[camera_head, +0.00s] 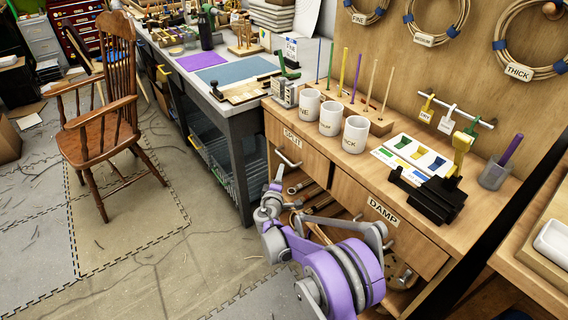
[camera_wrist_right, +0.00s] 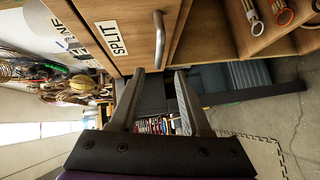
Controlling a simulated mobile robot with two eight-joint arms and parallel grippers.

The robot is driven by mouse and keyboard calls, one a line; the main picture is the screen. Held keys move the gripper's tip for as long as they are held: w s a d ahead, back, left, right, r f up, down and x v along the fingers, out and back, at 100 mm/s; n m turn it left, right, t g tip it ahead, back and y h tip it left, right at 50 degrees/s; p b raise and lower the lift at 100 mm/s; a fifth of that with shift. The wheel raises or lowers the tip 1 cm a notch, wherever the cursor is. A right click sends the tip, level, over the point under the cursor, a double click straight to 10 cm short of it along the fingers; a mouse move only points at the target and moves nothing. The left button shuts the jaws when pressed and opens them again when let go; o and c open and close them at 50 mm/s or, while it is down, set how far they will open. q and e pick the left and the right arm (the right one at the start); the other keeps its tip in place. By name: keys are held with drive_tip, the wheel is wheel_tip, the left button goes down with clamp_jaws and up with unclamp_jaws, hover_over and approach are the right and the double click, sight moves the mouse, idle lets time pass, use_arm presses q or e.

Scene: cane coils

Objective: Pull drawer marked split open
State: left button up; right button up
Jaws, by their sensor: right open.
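The drawer marked SPLIT (camera_head: 297,152) is the left one in the wooden bench front, and it looks shut, flush with the bench. Its metal bar handle (camera_head: 288,160) sits below the label. In the right wrist view the SPLIT label (camera_wrist_right: 111,38) and the handle (camera_wrist_right: 159,38) show up close. My right gripper (camera_head: 275,186) is just in front of this drawer. Its two fingers (camera_wrist_right: 160,74) are apart and empty, with the handle just beyond the tips, in line with the gap and seemingly not touched. My left gripper is not in view.
The drawer marked DAMP (camera_head: 385,222) is to the right, partly behind my right arm. An open shelf with tools (camera_head: 305,190) lies below. White mugs (camera_head: 330,118) stand on the bench top. A wooden chair (camera_head: 100,120) stands left on open floor.

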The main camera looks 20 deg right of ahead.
sight(285, 159)
drive_tip(key=b+x, duration=0.1)
drive_tip(key=x, duration=0.9)
drive_tip(key=shift+w+d+b, duration=0.1)
drive_tip(key=shift+d+b, duration=0.1)
drive_tip(key=shift+b, duration=0.15)
clamp_jaws()
idle(0.9)
